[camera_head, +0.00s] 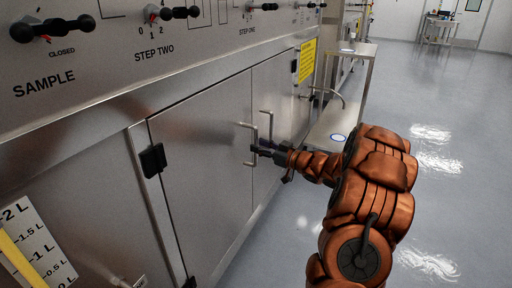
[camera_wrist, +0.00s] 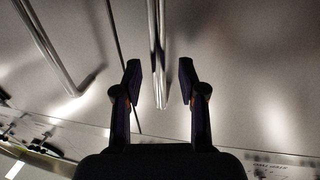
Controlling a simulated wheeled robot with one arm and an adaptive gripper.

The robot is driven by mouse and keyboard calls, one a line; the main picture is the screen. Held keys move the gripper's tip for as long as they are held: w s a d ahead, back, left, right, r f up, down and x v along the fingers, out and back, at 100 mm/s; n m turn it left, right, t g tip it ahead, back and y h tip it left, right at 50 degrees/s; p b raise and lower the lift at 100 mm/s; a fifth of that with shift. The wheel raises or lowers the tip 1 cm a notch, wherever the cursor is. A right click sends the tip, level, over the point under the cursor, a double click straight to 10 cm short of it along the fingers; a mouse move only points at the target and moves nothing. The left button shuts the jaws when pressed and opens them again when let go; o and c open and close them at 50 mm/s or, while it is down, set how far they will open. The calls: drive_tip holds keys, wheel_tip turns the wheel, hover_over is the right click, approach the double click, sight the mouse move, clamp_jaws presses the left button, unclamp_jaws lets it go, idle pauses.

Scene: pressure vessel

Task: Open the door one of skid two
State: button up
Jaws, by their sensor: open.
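The skid front has two steel doors side by side. The left door (camera_head: 198,165) carries a bar handle (camera_head: 252,144) near its right edge. The right door (camera_head: 275,90) carries a bar handle (camera_head: 270,125) near its left edge. Both doors look shut. My gripper (camera_head: 258,151) is at the left door's handle. In the wrist view my gripper (camera_wrist: 159,82) is open, with one bar handle (camera_wrist: 157,50) between its fingers and gaps on both sides. The other handle (camera_wrist: 45,45) and the door seam (camera_wrist: 116,50) lie to its left.
A panel with black knobs (camera_head: 180,13) and the labels SAMPLE and STEP TWO runs above the doors. A black hinge (camera_head: 152,160) sits on the left door's left edge. A steel cart (camera_head: 345,90) stands beyond the doors. The floor (camera_head: 445,110) to the right is clear.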

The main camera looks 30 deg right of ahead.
drive_tip(key=shift+x, duration=1.25)
drive_tip(key=shift+d, duration=0.15)
drive_tip(key=shift+c, duration=0.2)
clamp_jaws()
